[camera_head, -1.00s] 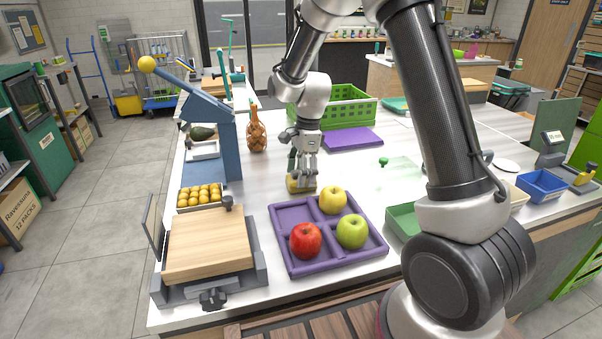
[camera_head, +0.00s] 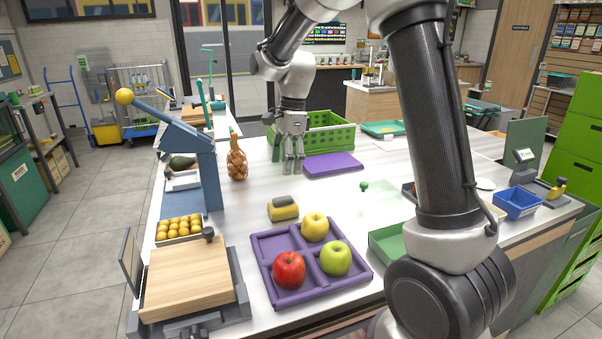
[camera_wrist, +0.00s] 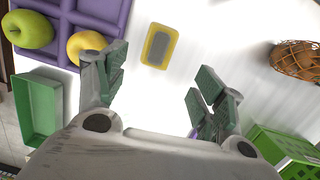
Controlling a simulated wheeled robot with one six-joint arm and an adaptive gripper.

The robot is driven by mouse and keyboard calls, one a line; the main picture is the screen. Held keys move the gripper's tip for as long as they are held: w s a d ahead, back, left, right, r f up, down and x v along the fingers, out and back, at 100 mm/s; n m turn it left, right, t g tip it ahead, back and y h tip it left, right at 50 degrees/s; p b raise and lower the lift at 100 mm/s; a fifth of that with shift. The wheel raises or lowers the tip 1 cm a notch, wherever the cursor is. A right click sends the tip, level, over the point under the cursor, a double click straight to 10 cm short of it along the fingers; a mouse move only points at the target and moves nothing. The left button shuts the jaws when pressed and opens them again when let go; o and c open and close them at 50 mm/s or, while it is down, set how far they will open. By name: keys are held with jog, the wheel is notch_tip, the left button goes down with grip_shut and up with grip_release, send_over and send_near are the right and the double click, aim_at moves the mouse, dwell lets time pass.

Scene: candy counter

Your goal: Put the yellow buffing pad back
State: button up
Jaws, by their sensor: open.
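The yellow buffing pad (camera_head: 283,209), a yellow block with a grey top, lies on the white counter just behind the purple divided tray (camera_head: 268,246). In the wrist view the pad (camera_wrist: 158,47) shows as a yellow rectangle with a grey middle, with bare counter around it. My gripper (camera_head: 293,166) is open and empty, above the counter beyond the pad. In the wrist view its two fingers (camera_wrist: 160,92) are spread wide, with the pad ahead of them and apart from them.
The purple tray holds a red apple (camera_head: 289,270), a green apple (camera_head: 335,258) and a yellow apple (camera_head: 315,227). A wicker-wrapped bottle (camera_head: 237,164), a green crate (camera_head: 330,134) and a purple mat (camera_head: 333,164) stand near my gripper. A blue lever press (camera_head: 205,165) stands at left.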

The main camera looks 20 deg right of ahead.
jog(key=s+d+r+n+t, duration=0.2)
jog(key=s+d+r+n, duration=0.6)
jog(key=s, duration=0.4)
jog(key=s+d+n+t, duration=0.1)
jog(key=s+n, duration=0.2)
jog(key=s, duration=0.2)
jog(key=s+d+n+t+h, duration=0.1)
jog(key=s+d+n, duration=0.1)
jog(key=s, duration=0.4)
jog(key=s+d+r+n, duration=0.1)
jog(key=s+d+n, duration=0.1)
jog(key=s+n, duration=0.2)
jog(key=shift+s+t+h, duration=0.4)
jog(key=shift+s, duration=0.5)
jog(key=shift+d+r, duration=0.1)
